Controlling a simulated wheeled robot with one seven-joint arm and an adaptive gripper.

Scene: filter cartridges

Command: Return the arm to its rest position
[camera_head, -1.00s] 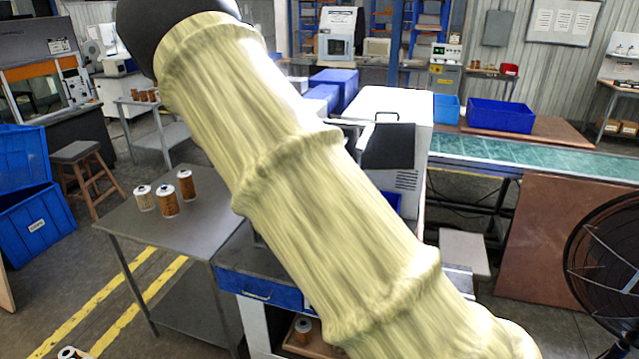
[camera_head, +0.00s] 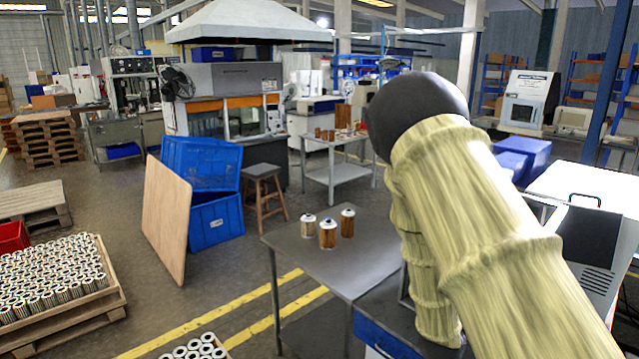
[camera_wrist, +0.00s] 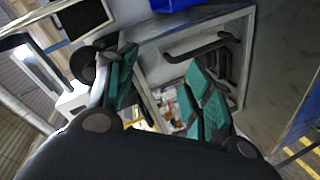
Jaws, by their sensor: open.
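My gripper (camera_wrist: 160,95) shows in the wrist view with its two teal-padded fingers spread apart and nothing between them. Beyond the fingers are a grey cabinet frame with a dark handle (camera_wrist: 198,46) and a pale machine with a dark panel (camera_wrist: 84,17). In the head view my sleeved arm fills the right side, bent at a black joint, and the gripper itself is hidden.
The grey table (camera_head: 300,258) is close to my arm. A white machine (camera_head: 590,200) stands at the right. Blue crates (camera_head: 214,222), a stool (camera_head: 264,174) and a pallet box of many cartridges (camera_head: 108,298) are to the left. Open floor with yellow lines lies between.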

